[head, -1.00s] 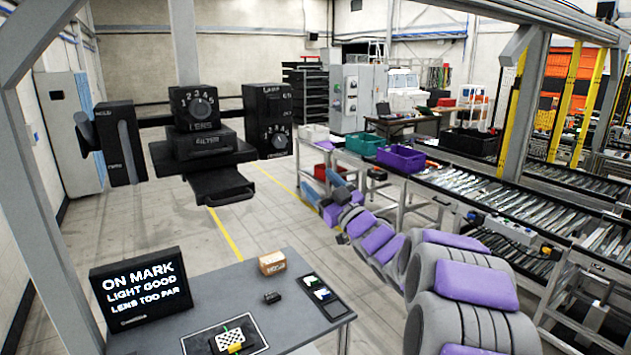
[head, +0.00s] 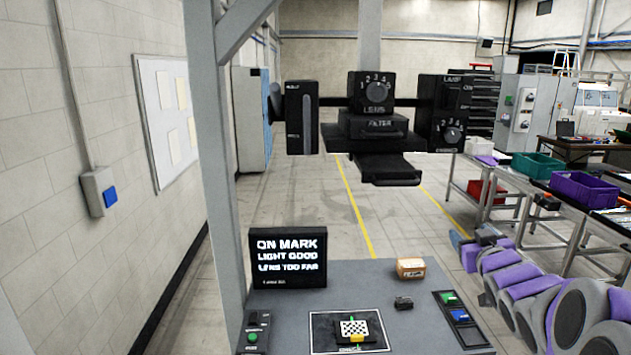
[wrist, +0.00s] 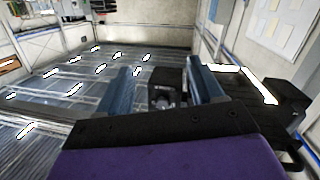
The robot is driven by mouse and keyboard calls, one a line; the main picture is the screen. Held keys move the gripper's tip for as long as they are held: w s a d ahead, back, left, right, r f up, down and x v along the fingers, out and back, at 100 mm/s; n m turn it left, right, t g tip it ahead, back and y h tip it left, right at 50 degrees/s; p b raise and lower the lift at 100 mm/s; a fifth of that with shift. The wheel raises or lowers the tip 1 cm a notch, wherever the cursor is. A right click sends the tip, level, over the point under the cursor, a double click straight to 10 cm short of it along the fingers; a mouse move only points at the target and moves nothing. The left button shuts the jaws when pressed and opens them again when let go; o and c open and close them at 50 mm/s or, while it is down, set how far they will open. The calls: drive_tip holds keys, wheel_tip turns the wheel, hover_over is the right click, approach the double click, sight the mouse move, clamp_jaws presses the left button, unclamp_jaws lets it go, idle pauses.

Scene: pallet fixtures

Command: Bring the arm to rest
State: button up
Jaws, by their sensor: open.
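My gripper (wrist: 163,78) shows in the wrist view with its two blue-grey fingers spread apart and nothing held between them. A dark block with a round part (wrist: 165,92) shows beyond the gap; I cannot tell for sure what it is. In the head view my grey and purple arm stretches along the lower right, to the right of the desk (head: 385,290). The gripper end there is small and partly hidden, apart from the desk.
A black lens and filter rig (head: 372,125) hangs above the desk. A monitor (head: 288,257) reads "ON MARK, LIGHT GOOD, LENS TOO FAR". A checkered target (head: 353,328) and small cardboard box (head: 410,268) sit on the desk. Purple (head: 583,190) and teal bins stand right.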

drive_tip(key=s+a+f+m+g+b, duration=0.1)
drive_tip(key=s+a+f+g+b, duration=0.35)
drive_tip(key=s+f, duration=0.55)
drive_tip(key=s+a+f+m+g+b, duration=0.1)
drive_tip(key=s+a+f+g+b, duration=0.2)
drive_tip(key=s+a+f+g, duration=0.5)
drive_tip(key=s+a+f+g+b, duration=0.2)
drive_tip(key=s+a+f, duration=0.1)
drive_tip(key=s, duration=0.6)
drive_tip(key=s+a+f+g+y+b, duration=0.1)
drive_tip(key=s+a+f+g+b, duration=0.1)
drive_tip(key=s+f, duration=0.4)
drive_tip(key=s+a+f+n+g+y+b, duration=0.1)
drive_tip(key=s+a+f, duration=0.3)
drive_tip(key=s, duration=0.8)
drive_tip(key=shift+s+a+f+g+b, duration=0.2)
drive_tip(key=shift+s+f+g+b, duration=0.1)
drive_tip(key=shift+f+g+b, duration=0.2)
